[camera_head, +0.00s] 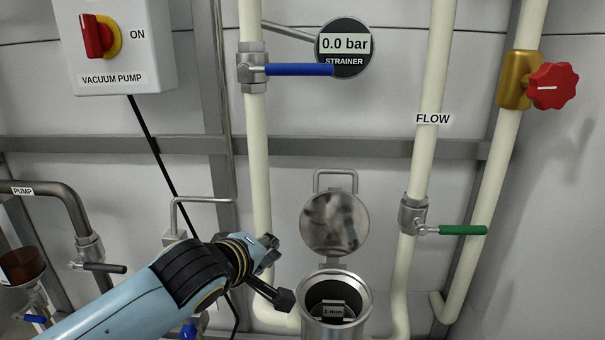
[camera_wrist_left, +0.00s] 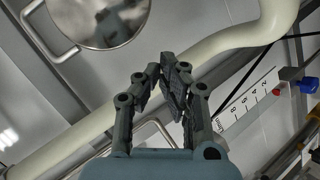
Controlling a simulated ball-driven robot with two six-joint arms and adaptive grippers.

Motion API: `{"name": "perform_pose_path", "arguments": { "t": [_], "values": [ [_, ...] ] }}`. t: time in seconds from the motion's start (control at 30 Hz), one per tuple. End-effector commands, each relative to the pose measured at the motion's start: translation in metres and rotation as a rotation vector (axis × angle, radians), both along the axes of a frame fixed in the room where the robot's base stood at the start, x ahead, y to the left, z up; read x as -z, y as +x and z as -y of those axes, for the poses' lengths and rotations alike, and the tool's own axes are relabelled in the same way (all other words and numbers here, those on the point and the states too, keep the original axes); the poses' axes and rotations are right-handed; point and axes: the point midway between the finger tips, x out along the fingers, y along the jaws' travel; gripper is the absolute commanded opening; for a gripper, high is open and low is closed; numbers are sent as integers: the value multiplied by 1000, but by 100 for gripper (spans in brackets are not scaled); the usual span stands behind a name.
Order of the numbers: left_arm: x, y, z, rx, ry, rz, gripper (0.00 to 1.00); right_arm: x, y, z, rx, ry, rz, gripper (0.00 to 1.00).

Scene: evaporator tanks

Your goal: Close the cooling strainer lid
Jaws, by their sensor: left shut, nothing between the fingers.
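The strainer lid (camera_head: 335,222) is a round polished metal disc with a loop handle (camera_head: 335,178) on its far edge. It stands open, upright on its hinge behind the strainer body (camera_head: 336,325). The body's mouth is uncovered, and a piece labelled "1 mm" (camera_head: 336,311) shows inside. In the left wrist view the lid (camera_wrist_left: 105,15) is at the top left, apart from the shut fingers (camera_wrist_left: 168,68). My right gripper is not in view.
A cream pipe (camera_head: 258,160) runs down behind my left gripper, with a blue-handled valve (camera_head: 298,70) higher up. A strainer gauge (camera_head: 344,48) reads 0.0 bar. A green-handled valve (camera_head: 455,230) is to the right of the lid. The space before the lid is clear.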

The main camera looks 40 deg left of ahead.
Motion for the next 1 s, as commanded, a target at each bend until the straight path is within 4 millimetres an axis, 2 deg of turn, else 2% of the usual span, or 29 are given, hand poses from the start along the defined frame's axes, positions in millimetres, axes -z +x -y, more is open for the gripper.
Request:
{"name": "perform_pose_path", "arguments": {
  "t": [0.03,0.1,0.2,0.3,0.47,0.8,1.0],
  "values": [
    [-29,10,-1,-32,-68,77,0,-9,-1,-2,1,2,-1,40],
    [-60,21,0,-71,-174,175,0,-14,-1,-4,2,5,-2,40],
    [-94,32,1,-104,-300,283,0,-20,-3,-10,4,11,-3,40],
    [-111,38,2,-119,-374,340,0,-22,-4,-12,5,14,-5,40],
    [-115,52,0,-125,-408,364,0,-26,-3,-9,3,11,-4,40],
    [-101,109,-11,-125,-408,360,0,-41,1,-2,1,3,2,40],
    [-95,130,-15,-123,-406,360,0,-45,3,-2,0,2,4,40]
  ]
}}
